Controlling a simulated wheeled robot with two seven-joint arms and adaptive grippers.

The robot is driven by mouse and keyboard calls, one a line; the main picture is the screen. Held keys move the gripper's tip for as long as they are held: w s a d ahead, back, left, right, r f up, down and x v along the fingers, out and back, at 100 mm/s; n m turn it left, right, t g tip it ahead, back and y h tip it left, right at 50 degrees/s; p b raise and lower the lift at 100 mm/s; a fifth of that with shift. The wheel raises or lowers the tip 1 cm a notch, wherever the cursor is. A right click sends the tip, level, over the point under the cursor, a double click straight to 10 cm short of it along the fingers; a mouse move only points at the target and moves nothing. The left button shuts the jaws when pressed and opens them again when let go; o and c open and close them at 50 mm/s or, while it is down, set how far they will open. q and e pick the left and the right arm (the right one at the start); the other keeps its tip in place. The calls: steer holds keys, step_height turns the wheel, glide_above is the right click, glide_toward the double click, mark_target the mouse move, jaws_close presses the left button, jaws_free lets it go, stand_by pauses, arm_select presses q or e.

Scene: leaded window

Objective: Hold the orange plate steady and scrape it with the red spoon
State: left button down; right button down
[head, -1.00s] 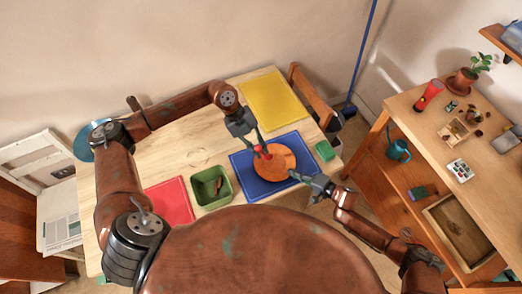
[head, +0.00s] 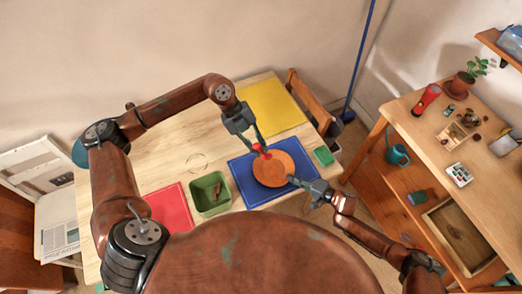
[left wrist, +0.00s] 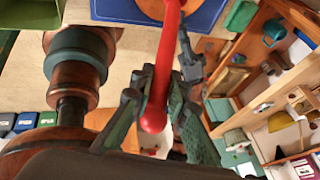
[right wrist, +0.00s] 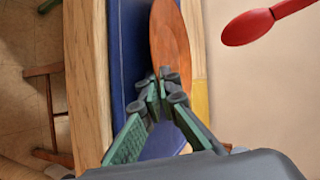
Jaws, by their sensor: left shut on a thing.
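The orange plate (head: 273,170) lies on the blue mat (head: 240,170); its edge shows in the right wrist view (right wrist: 172,38). My left gripper (head: 258,148) is shut on the red spoon (head: 264,154), over the plate's upper-left edge in the head view. In the left wrist view the spoon's handle (left wrist: 163,70) runs between the fingers, and its bowl is out of view. The right wrist view shows the bowl (right wrist: 247,27) apart from the plate. My right gripper (head: 292,181) is at the plate's right edge, fingertips closed around the rim.
A green bin (head: 210,206) with something brown inside stands left of the blue mat. A red mat (head: 170,210), a yellow mat (head: 272,108) and a green block (head: 323,156) are also on the table. A chair (head: 308,100) stands at the far edge.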

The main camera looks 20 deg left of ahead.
steer(key=c, duration=2.1)
jaws_free()
steer(key=shift+d, duration=0.1)
steer(key=shift+v, duration=3.9)
